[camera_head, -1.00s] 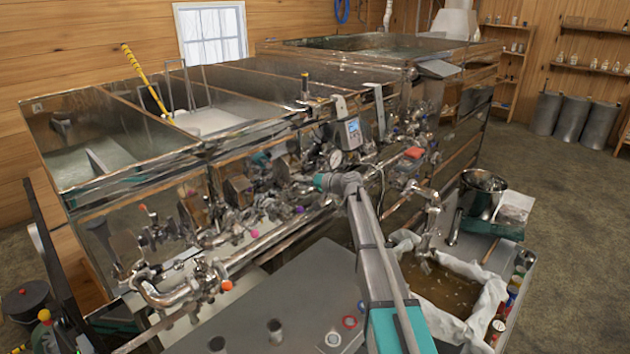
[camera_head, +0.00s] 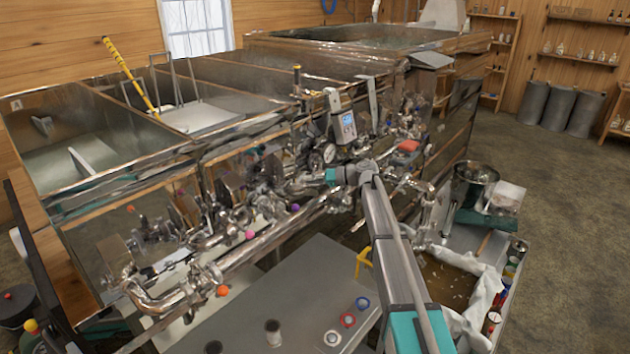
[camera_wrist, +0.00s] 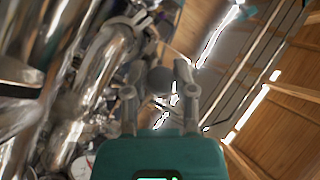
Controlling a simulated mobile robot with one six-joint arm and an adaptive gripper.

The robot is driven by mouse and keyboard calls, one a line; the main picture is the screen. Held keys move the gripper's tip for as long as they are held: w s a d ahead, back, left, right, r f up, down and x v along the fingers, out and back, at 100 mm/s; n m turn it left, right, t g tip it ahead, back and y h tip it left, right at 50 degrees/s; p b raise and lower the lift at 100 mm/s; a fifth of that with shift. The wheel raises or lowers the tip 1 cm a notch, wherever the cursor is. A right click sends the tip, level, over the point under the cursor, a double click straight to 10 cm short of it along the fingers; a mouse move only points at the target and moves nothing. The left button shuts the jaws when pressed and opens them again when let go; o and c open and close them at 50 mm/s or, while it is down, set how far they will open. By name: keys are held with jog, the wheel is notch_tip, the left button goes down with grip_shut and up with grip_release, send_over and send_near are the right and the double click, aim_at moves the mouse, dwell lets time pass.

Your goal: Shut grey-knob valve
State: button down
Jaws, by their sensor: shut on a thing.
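In the wrist view my gripper (camera_wrist: 157,85) points away from the camera, its two grey fingers rising from the teal palm. A dark grey round knob (camera_wrist: 161,79) is between the fingers, and the jaws are shut on it. Shiny pipework runs close along the left of that view. In the head view the teal end of my gripper (camera_head: 332,175) is against the pipes on the evaporator's front. The fingertips and the grey knob cannot be made out there. The valve's handle position cannot be told.
A digital meter (camera_head: 348,124) and a round gauge (camera_head: 329,153) are close above my gripper. Purple, pink and orange knobs (camera_head: 222,290) are along the pipes to the left. A grey bench (camera_head: 300,270) is in front. A cloth-lined tub (camera_head: 448,283) is at right.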

jog(key=shift+s+f, duration=0.1)
dwell(0.3)
jog(key=shift+c, duration=2.1)
grip_release()
